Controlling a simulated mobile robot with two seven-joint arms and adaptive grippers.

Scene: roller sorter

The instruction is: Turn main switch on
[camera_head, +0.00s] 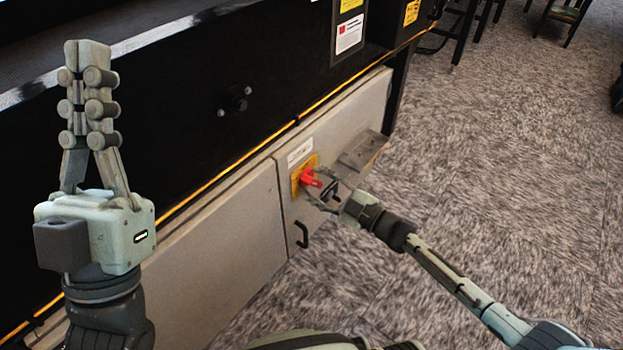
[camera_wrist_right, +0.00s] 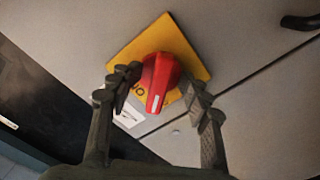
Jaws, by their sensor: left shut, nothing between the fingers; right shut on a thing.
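The main switch is a red rotary knob (camera_head: 309,179) on a yellow plate (camera_head: 297,184), on the front of a grey cabinet. My right gripper (camera_head: 316,186) is at the knob. In the right wrist view the red knob (camera_wrist_right: 158,80) sits between the two fingers of my right gripper (camera_wrist_right: 158,88), in front of the yellow plate (camera_wrist_right: 200,62). The knob's handle, with a white mark, points down and slightly left in that view. My left gripper (camera_head: 88,62) is raised at the left, its fingers together and empty, away from the switch.
The grey cabinet (camera_head: 215,240) runs below a black machine body (camera_head: 190,110) with a yellow cable along its edge. A black door handle (camera_head: 302,234) is below the switch. A grey box (camera_head: 362,150) juts out right of it. Carpet (camera_head: 500,150) to the right is open.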

